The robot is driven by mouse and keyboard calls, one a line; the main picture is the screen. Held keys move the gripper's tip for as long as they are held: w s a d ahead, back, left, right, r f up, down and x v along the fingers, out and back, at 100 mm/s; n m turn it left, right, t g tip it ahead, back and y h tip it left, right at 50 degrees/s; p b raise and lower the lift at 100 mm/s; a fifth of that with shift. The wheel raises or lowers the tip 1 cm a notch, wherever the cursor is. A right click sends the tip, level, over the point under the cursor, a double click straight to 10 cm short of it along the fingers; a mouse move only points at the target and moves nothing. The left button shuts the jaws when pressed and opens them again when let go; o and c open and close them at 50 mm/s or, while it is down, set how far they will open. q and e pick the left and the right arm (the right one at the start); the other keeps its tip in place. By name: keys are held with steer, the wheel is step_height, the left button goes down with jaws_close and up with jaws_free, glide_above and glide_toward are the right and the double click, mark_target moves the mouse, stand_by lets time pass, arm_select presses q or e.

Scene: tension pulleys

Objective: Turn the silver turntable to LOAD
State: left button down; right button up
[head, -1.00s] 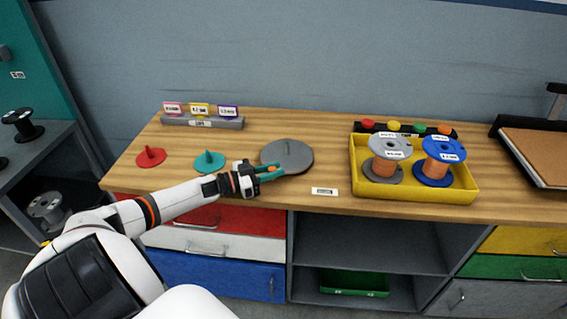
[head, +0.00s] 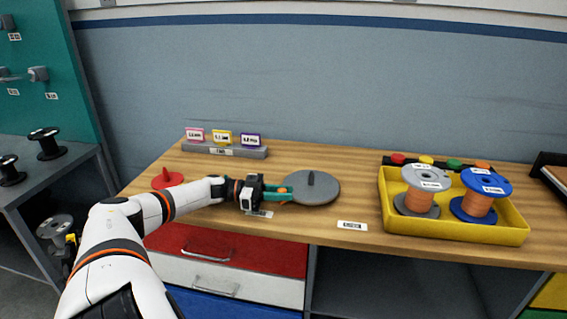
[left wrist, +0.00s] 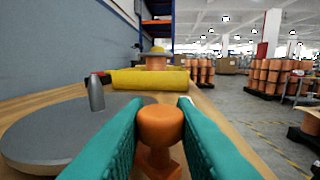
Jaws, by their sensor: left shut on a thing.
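The silver turntable (head: 318,194) is a flat grey disc on the wooden bench, with a grey upright fin (head: 311,179) on top. My left gripper (head: 281,195) is at its left rim, its teal fingers shut on an orange knob. In the left wrist view the knob (left wrist: 160,125) is between the two fingers (left wrist: 160,140), and the disc (left wrist: 50,133) lies to their left with the fin (left wrist: 96,95) standing. A white label (head: 352,225) lies in front of the turntable and another (head: 260,213) below my gripper; their words are too small to read. My right gripper is not in view.
A yellow tray (head: 455,229) with a grey-flanged and a blue-flanged spool stands to the right. A red disc (head: 167,181) is to the left. A grey block with several small signs (head: 225,151) stands behind. Bare bench lies between turntable and tray.

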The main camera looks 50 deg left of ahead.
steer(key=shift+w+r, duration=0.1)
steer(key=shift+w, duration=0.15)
arm_select(q)
steer(key=c, duration=1.2)
jaws_free()
steer(key=shift+c, duration=0.2)
steer(key=shift+a, duration=0.1)
steer(key=shift+s+a, duration=0.25)
steer(key=shift+s, duration=0.05)
steer(key=b+v, duration=0.1)
steer(key=v, duration=0.9)
steer(key=shift+a, duration=0.15)
steer(key=shift+s+a+r, duration=0.1)
steer(key=shift+s+a, duration=0.15)
steer(key=shift+s, duration=0.1)
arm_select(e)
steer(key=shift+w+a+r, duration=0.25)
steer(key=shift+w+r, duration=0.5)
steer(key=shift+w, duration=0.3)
